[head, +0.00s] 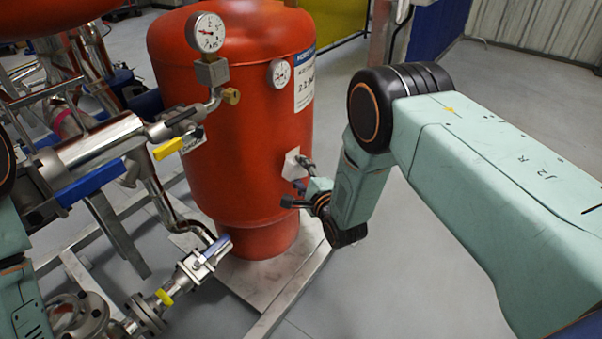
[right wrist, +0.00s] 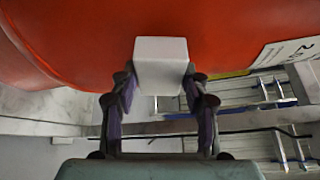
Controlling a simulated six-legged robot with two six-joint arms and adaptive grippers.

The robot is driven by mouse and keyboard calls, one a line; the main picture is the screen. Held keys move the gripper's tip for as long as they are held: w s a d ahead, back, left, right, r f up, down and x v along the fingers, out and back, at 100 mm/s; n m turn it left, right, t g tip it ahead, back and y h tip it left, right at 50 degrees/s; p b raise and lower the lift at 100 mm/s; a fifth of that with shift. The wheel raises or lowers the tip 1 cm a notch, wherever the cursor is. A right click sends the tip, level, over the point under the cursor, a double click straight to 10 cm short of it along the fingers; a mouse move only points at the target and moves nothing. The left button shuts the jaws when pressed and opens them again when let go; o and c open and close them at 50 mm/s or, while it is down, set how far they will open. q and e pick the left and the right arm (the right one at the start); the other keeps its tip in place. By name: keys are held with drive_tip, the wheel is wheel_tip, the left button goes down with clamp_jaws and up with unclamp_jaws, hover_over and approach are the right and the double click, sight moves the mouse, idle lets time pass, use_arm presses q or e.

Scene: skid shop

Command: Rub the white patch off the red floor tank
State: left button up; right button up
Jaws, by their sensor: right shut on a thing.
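The red floor tank (head: 232,120) stands upright in the middle of the head view and fills the top of the right wrist view (right wrist: 75,40). My right gripper (head: 303,175) is at the tank's lower right side. In the right wrist view it is shut on a white block (right wrist: 161,66), whose far end is at the red wall, seemingly touching it. A small white area (head: 291,163) shows on the tank by the fingertips in the head view; I cannot tell whether it is the patch, the block or both. My left gripper is out of view.
Gauges (head: 206,33) stick out from the tank's upper front. Pipes and a blue-handled valve (head: 92,184) crowd the left side. A printed label (head: 305,80) is on the tank's right. Grey floor (head: 385,260) lies open to the right.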

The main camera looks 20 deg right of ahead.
drive_tip(key=shift+w+a+b, duration=0.3)
drive_tip(key=shift+w+b, duration=0.05)
drive_tip(key=shift+w, duration=0.15)
drive_tip(key=shift+w+a+b, duration=0.25)
drive_tip(key=shift+w+b, duration=0.05)
drive_tip(key=shift+w, duration=0.2)
idle(0.5)
drive_tip(key=shift+w+d+b, duration=0.2)
drive_tip(key=shift+w+d, duration=0.1)
drive_tip(key=shift+d, duration=0.3)
drive_tip(key=shift+w+d+b, duration=0.2)
drive_tip(key=shift+w+d, duration=0.1)
drive_tip(key=shift+d, duration=0.3)
drive_tip(key=shift+w+d+b, duration=0.2)
drive_tip(key=shift+w+d, duration=0.1)
drive_tip(key=shift+d, duration=0.3)
drive_tip(key=shift+w, duration=0.1)
drive_tip(key=shift+s+a+r+p, duration=0.1)
drive_tip(key=shift+s+a+p, duration=0.25)
drive_tip(key=shift+a, duration=0.55)
drive_tip(key=shift+s+a+r+p, duration=0.1)
drive_tip(key=shift+s+a+p, duration=0.15)
drive_tip(key=shift+a, duration=0.6)
drive_tip(key=shift+s+a, duration=0.25)
drive_tip(key=shift+c, duration=0.4)
drive_tip(key=shift+d+f, duration=0.1)
